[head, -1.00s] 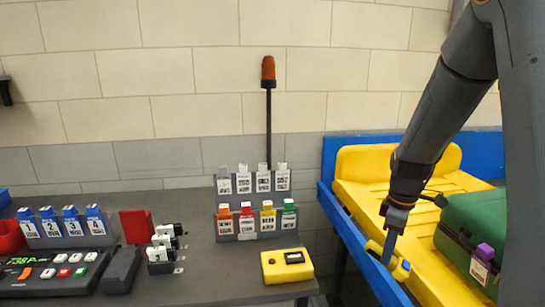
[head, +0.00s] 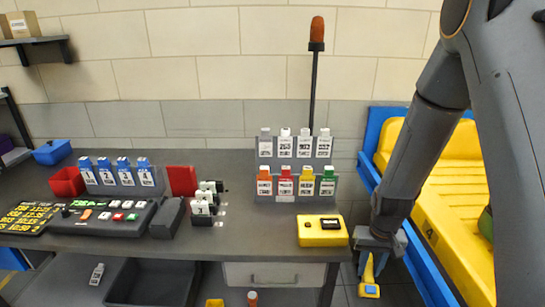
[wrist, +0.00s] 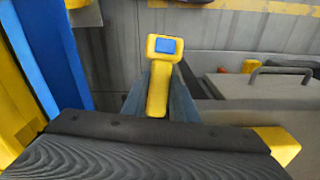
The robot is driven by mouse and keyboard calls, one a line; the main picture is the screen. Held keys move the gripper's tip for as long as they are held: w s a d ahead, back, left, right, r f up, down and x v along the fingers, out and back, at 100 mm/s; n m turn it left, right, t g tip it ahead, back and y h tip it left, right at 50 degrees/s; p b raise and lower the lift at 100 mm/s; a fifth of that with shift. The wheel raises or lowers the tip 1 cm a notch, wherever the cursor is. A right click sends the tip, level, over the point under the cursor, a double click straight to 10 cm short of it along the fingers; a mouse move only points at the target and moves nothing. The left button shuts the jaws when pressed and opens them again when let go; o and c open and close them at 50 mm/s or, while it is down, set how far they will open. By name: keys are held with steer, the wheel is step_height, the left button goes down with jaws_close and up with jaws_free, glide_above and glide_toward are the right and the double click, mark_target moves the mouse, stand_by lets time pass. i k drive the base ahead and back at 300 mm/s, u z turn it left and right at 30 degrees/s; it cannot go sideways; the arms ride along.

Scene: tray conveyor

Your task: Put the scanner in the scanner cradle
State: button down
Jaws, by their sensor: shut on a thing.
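The scanner is yellow with a small blue screen. In the wrist view the scanner (wrist: 158,85) stands between the two fingers of my gripper (wrist: 160,98), which is shut on its handle. In the head view my gripper (head: 369,256) is right of the desk, beside the blue conveyor rail, with the scanner (head: 369,279) hanging below it. I cannot tell for sure which thing is the scanner cradle. A dark grey block (head: 167,218) beside the control panel on the desk may be it, and looks empty.
The grey desk (head: 260,230) carries a yellow box (head: 322,231), a card rack (head: 295,183), a control panel (head: 108,217) and a red bin (head: 67,182).

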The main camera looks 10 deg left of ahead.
mark_target(168, 211)
steer(key=k, duration=0.5)
steer(key=u, duration=1.6)
steer(key=i, duration=0.3)
steer(key=z, duration=0.2)
